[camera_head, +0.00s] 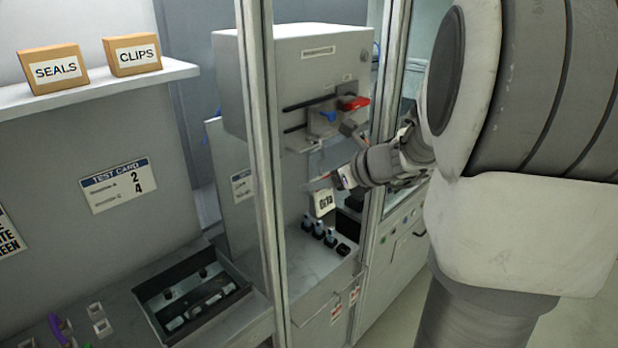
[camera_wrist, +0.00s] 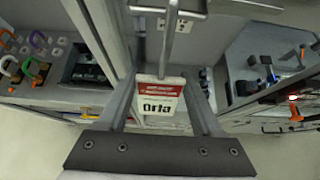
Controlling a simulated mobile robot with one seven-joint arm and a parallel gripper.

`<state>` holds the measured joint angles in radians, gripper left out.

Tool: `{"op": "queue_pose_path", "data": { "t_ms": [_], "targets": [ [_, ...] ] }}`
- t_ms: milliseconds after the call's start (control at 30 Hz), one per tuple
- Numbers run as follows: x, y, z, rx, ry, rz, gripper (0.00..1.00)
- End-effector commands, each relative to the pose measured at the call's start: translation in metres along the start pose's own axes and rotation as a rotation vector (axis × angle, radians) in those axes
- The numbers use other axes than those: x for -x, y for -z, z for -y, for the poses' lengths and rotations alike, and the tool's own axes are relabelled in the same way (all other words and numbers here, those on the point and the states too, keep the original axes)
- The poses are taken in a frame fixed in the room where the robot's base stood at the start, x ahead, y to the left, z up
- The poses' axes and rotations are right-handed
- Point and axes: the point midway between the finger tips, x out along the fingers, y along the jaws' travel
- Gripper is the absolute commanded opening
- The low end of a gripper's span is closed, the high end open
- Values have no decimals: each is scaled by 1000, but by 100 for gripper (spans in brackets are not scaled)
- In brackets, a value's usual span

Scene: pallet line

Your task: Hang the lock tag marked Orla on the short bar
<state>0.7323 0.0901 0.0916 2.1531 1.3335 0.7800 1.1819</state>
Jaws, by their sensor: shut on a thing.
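The lock tag marked Orla (camera_head: 324,203) is white with a red top band in the wrist view (camera_wrist: 158,104). It hangs at my gripper (camera_head: 334,180), whose fingers stand on either side of it in the wrist view (camera_wrist: 160,88). My gripper is shut on the tag. A thin metal stem or loop rises from the tag towards a pale metal bar (camera_wrist: 150,11) at the top of the wrist view. I cannot tell whether they touch, or whether this is the short bar.
The grey cabinet (camera_head: 292,78) carries a red handle (camera_head: 355,103) and a blue handle (camera_head: 327,117) close above my gripper. Several dark knobs (camera_head: 318,231) stand below the tag. A metal frame post (camera_head: 262,150) rises to the left. A recessed tray (camera_head: 158,304) lies lower left.

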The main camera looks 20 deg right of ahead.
Motion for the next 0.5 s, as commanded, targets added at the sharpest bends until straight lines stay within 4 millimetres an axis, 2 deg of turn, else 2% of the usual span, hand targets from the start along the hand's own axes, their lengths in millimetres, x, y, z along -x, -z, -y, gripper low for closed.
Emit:
{"op": "queue_pose_path", "data": {
  "t_ms": [267,500],
  "targets": [
    [-16,-11,0,0,-1,0,0],
    [-23,0,0,0,-1,0,0]
  ]
}}
